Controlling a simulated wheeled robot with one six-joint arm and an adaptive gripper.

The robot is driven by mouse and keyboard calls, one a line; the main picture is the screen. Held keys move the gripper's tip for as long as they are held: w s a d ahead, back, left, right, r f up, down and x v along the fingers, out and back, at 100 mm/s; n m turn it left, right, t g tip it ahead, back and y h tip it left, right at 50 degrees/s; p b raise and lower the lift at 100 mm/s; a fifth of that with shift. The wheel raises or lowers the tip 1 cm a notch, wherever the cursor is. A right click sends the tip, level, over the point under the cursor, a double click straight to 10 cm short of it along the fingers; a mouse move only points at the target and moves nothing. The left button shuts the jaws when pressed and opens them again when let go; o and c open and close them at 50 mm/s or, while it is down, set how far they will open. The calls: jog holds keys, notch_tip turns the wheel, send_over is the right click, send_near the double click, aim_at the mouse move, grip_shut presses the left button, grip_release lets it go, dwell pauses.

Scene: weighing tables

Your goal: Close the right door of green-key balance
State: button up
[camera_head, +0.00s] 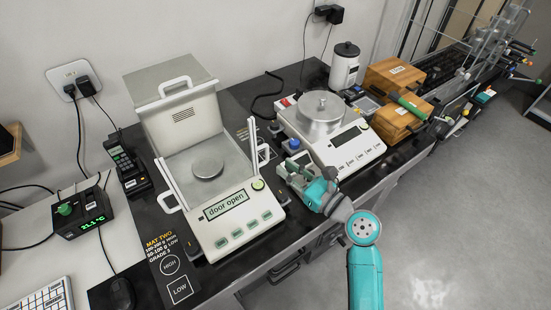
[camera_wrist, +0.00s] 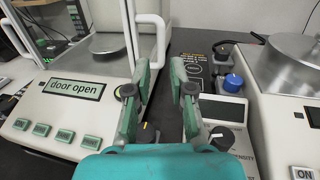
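The green-key balance (camera_head: 235,215) stands left of centre in the head view, its display reading "door open". It also shows in the wrist view (camera_wrist: 75,115), with its green keys at the lower left. Its right door has a white loop handle (camera_head: 263,154) on the side facing my gripper. In the wrist view the handle (camera_wrist: 160,42) is just beyond the left finger's tip; I cannot tell whether they touch. My gripper (camera_head: 287,168) is beside the balance's right side. Its fingers (camera_wrist: 164,68) are apart with nothing between them.
A second balance (camera_head: 350,142) with a round metal cover (camera_head: 320,110) stands close to the right of my gripper. The green-key balance's top panel (camera_head: 182,112) is raised. A narrow strip of black mat (camera_wrist: 195,45) lies between the balances. Wooden boxes (camera_head: 392,75) stand farther right.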

jog(key=shift+v, duration=2.1)
jog(key=shift+d, duration=0.1)
